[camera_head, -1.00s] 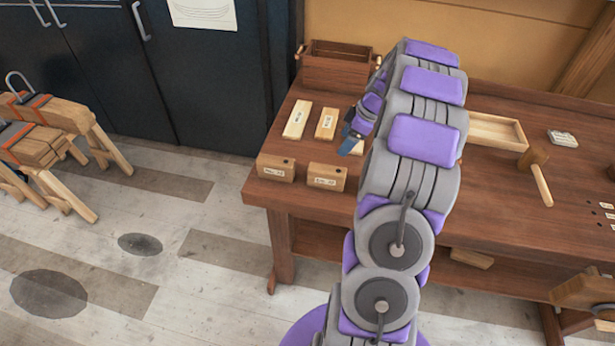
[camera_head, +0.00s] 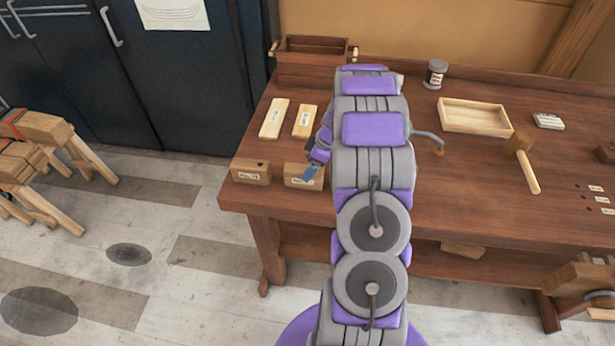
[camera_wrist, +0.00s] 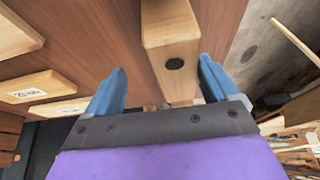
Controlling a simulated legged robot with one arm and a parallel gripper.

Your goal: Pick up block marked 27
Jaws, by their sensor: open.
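Two wooden blocks with dark holes and small labels stand at the table's front left: the left one (camera_head: 251,174) and the right one (camera_head: 296,184). I cannot read their labels surely, so I cannot tell which is marked 27. My gripper (camera_head: 309,174) is at the right block and partly covers it; its blue fingers point down. In the wrist view my gripper (camera_wrist: 161,82) is open, with a wooden block (camera_wrist: 170,40) between and ahead of its fingers. The dark hole faces the camera. No grip on it shows. My arm hides part of the table.
Two flat labelled pieces, a left one (camera_head: 274,119) and a right one (camera_head: 305,121), lie behind the blocks. A wooden box (camera_head: 312,66) stands at the back. A tray (camera_head: 474,130), a mallet (camera_head: 522,160) and a jar (camera_head: 435,74) are to the right.

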